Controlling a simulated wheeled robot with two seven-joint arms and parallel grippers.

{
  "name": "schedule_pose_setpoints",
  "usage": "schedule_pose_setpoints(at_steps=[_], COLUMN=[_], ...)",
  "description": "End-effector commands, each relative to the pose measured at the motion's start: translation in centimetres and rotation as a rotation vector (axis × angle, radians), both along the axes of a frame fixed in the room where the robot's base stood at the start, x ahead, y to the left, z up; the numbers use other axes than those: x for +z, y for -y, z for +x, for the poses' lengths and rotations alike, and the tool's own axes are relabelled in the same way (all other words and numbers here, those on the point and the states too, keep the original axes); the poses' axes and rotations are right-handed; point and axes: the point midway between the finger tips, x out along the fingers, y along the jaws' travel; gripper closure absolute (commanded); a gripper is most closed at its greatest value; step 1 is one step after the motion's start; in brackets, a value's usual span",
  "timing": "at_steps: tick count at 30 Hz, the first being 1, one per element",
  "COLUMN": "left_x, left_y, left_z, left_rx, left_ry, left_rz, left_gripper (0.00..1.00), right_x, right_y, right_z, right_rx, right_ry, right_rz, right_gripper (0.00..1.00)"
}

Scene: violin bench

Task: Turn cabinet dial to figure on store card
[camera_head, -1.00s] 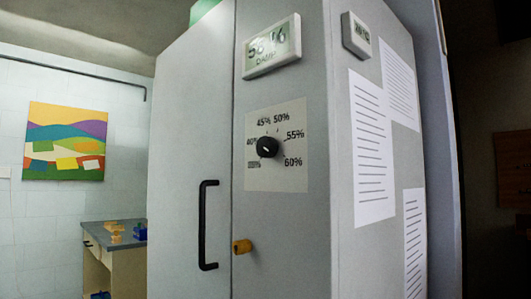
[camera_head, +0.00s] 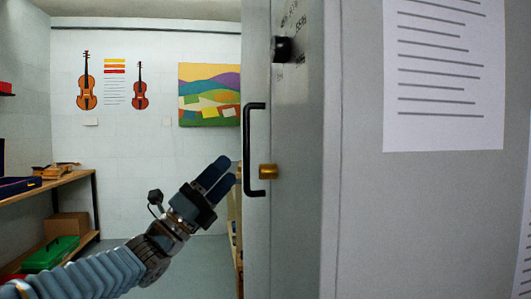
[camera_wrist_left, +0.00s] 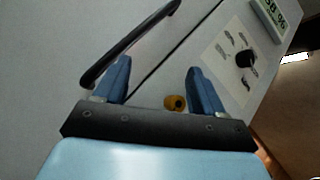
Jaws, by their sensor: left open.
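The grey cabinet (camera_head: 300,220) stands at the right, its dial front seen at a steep angle. Its black round dial (camera_head: 281,49) is near the top, with a scale too slanted to read. In the left wrist view the dial (camera_wrist_left: 244,57) sits on a pale scale plate, right of my gripper; its pointer is too small to read there. My left gripper (camera_head: 222,168) is open and empty, left of the cabinet and below the dial, not touching it. It also shows in the left wrist view (camera_wrist_left: 158,72). No card is identifiable as the store card. My right gripper is out of view.
A black door handle (camera_head: 250,150) and brass knob (camera_head: 268,171) stick out of the cabinet near my left gripper. A digital display (camera_wrist_left: 268,18) is above the dial. A lined sheet (camera_head: 445,75) is on the cabinet side. A wooden bench (camera_head: 60,185) stands far left.

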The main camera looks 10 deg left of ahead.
Motion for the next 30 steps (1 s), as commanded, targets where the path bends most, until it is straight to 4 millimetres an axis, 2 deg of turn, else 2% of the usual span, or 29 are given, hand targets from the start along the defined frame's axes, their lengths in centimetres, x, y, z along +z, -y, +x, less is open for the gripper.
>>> schedule_pose_setpoints(at_steps=[1, 3, 6, 9, 14, 24, 30], left_x=[3.2, 6.8, 9.7, 11.2, 13.0, 18.6, 20.4], left_y=[0.0, 0.2, 0.4, 0.8, 2.2, 7.5, 9.4], left_z=[-3.0, -6.8, -10.6, -12.4, -12.4, -10.9, -10.3], left_rx=[0.042, 0.099, 0.159, 0.187, 0.192, 0.191, 0.193], left_ry=[0.155, 0.345, 0.527, 0.612, 0.628, 0.622, 0.621], left_rz=[0.065, 0.146, 0.219, 0.252, 0.259, 0.256, 0.256], left_gripper=[0.31, 0.31, 0.31, 0.31, 0.31, 0.31, 0.31], right_x=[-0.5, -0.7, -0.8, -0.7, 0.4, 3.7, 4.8], right_y=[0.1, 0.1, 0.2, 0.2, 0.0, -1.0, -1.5], right_z=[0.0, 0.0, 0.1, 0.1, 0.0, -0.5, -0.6], right_rx=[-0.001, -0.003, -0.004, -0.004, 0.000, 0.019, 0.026], right_ry=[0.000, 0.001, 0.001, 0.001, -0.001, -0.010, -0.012], right_rz=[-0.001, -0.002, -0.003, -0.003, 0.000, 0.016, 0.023], right_gripper=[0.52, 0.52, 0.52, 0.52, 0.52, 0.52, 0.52])
